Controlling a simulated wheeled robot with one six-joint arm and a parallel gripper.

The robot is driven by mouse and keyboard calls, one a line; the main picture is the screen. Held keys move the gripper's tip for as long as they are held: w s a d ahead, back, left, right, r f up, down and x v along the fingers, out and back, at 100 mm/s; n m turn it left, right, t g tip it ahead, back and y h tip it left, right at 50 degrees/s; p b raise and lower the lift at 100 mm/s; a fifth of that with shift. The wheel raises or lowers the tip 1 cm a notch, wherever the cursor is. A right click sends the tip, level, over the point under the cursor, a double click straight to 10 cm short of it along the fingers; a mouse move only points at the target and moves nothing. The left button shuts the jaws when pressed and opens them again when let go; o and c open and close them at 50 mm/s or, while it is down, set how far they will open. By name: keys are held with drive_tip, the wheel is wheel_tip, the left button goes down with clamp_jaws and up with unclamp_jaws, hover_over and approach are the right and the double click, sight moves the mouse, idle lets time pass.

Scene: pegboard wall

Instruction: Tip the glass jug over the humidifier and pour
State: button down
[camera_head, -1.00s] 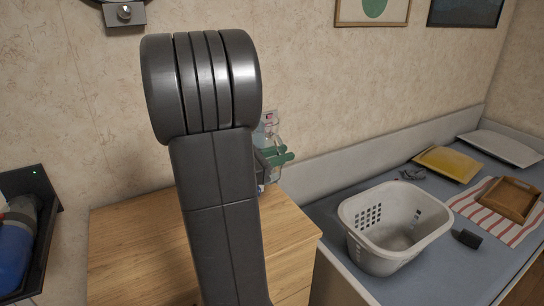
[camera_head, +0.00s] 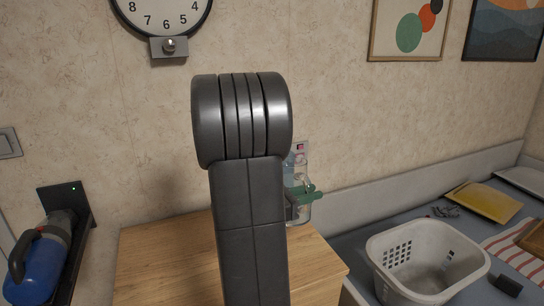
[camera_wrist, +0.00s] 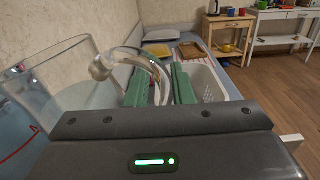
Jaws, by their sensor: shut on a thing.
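The clear glass jug (camera_wrist: 45,62) is at the left of the wrist view, its wide rim near the top and its curved handle (camera_wrist: 150,62) reaching to the right. My gripper (camera_wrist: 158,88) has green fingers on either side of the handle and is shut on it. In the head view, my gripper (camera_head: 306,192) and part of the glass show just right of my arm, above the wooden cabinet. A bluish clear vessel with a red mark (camera_wrist: 18,145), possibly the humidifier, is at the lower left of the wrist view. My arm hides most of this area in the head view.
The wooden cabinet top (camera_head: 160,260) is bare at left. A blue bottle-like object (camera_head: 38,268) is on a dark wall holder at left. The wall is close behind.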

sight(308, 182)
drive_tip(key=shift+r+p, duration=0.3)
idle(0.4)
drive_tip(key=shift+r+n+p, duration=0.35)
drive_tip(key=shift+n+p, duration=0.05)
drive_tip(key=shift+p, duration=0.35)
drive_tip(key=shift+r, duration=0.15)
drive_tip(key=shift+r+n+p, duration=0.3)
drive_tip(key=shift+p, duration=0.6)
drive_tip(key=shift+r+p, duration=0.15)
drive_tip(key=shift+p, duration=0.15)
drive_tip(key=shift+w+a+r+n+p, duration=0.1)
drive_tip(key=shift+r+n+p, duration=0.4)
drive_tip(key=shift+p, duration=0.3)
drive_tip(key=shift+f, duration=0.1)
